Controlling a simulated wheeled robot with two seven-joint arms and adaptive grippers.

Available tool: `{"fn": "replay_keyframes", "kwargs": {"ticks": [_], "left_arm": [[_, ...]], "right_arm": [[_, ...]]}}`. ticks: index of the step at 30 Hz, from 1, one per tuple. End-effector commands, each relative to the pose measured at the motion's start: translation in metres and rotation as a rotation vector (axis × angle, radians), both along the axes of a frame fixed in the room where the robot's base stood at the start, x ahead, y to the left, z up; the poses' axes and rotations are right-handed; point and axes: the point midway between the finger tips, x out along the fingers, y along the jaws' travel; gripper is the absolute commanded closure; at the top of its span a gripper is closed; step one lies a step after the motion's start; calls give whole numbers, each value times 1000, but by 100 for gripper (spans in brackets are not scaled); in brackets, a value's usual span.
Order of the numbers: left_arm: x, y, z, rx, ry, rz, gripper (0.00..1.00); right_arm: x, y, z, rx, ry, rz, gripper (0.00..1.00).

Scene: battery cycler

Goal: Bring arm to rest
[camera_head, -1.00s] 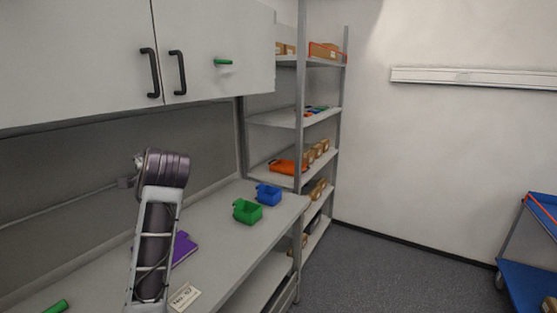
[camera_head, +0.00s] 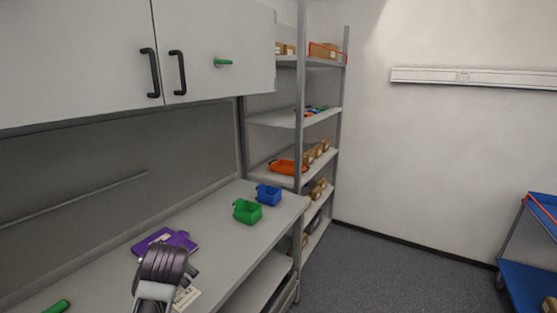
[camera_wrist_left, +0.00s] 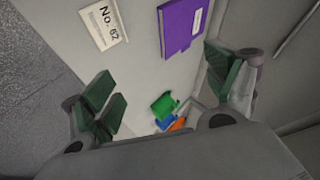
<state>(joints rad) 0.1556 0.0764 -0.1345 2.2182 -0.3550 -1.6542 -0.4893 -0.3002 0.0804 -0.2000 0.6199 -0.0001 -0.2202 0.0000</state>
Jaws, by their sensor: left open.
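My left arm (camera_head: 160,270) rises from the bottom edge of the head view, low in front of the bench. Its dark wrist joint hides most of the hand there. In the left wrist view my left gripper (camera_wrist_left: 172,85) is open, its green-padded fingers wide apart with nothing between them. The gripper is above the bench top (camera_head: 215,225), near a purple folder (camera_head: 178,240) and a white card (camera_head: 187,297) that reads "No. 62" in the wrist view (camera_wrist_left: 103,24). My right gripper is not in view.
Green (camera_head: 247,211) and blue (camera_head: 268,195) bins stand at the bench's far end. A green cylinder (camera_head: 57,306) lies at the lower left. A wall cabinet (camera_head: 215,40) hangs above. Shelving (camera_head: 303,130) stands beyond the bench. A blue cart (camera_head: 530,285) is at right; the floor between is clear.

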Motion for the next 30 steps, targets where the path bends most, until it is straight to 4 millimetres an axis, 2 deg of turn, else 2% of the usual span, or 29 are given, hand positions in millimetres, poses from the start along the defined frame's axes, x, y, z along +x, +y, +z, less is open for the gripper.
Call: {"fn": "replay_keyframes", "kwargs": {"ticks": [3,15,30], "left_arm": [[-17,-5,-26,-45,30,5,13],[-78,-24,-97,-202,125,39,13],[-169,-49,-163,-397,259,119,13]], "right_arm": [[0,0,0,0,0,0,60],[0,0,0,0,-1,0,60],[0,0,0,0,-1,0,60]]}}
